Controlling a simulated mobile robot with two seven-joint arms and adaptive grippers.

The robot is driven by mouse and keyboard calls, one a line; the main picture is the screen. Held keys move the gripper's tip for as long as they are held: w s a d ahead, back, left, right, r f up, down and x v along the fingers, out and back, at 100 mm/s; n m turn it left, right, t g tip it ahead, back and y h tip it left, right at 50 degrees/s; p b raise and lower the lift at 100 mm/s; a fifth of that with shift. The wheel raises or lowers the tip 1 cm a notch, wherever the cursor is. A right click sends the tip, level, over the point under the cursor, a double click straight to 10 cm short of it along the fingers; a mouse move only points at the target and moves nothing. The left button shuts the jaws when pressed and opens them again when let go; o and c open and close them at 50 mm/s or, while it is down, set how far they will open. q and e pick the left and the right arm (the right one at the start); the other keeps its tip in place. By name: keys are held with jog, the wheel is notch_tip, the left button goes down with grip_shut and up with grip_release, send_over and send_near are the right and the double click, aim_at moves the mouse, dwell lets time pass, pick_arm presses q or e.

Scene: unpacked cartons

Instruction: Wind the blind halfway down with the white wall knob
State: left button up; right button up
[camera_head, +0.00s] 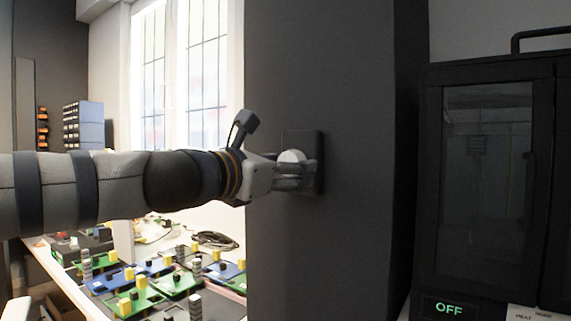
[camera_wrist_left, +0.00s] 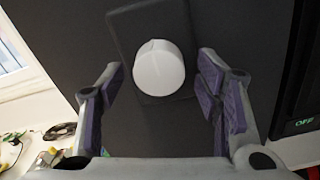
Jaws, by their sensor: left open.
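The white wall knob (camera_head: 291,157) is round and sits on a dark plate (camera_head: 319,150) on the dark grey wall panel. In the left wrist view the knob (camera_wrist_left: 158,68) lies between the two spread fingers, with a gap on each side. My left gripper (camera_head: 293,172) is at the knob, its fingers partly covering it in the head view. The left gripper (camera_wrist_left: 163,95) is open and holds nothing. The window (camera_head: 180,75) is at the left behind my arm; no lowered blind can be made out on its visible panes. My right gripper is not in view.
A black cabinet (camera_head: 487,180) with a glass door and a green OFF display stands to the right. A table with several green and blue trays (camera_head: 140,300), yellow blocks and a coiled cable (camera_head: 214,240) is at the lower left. Blue drawers (camera_head: 84,125) stand farther back.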

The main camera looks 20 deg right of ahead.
pick_arm(q)
jog(key=shift+f, duration=0.1)
jog(key=shift+c, duration=0.6)
jog(key=c, duration=1)
jog(key=shift+c, duration=0.2)
jog(key=shift+m, duration=0.3)
